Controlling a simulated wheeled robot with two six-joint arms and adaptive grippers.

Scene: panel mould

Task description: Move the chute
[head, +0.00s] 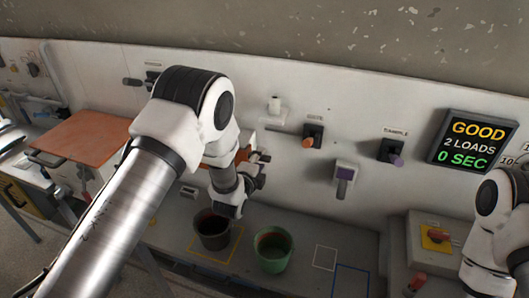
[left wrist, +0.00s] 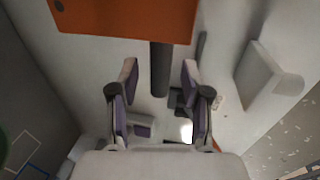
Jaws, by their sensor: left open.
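An orange panel, which seems to be the chute (left wrist: 125,18), fills the top of the left wrist view. A dark bar (left wrist: 160,72), apparently its handle, extends below it. My left gripper (left wrist: 160,78) is open, with one finger on each side of the bar in that picture. I cannot tell whether the fingers touch it. In the head view my left gripper (head: 258,169) is near the wall, above the buckets. An orange part (head: 243,156) shows just behind it, mostly hidden by my arm. My right arm shows at the right edge; its gripper is out of view.
A dark bucket (head: 212,231) and a green bucket (head: 271,250) stand on the bench below. An orange board (head: 84,138) lies at the left.

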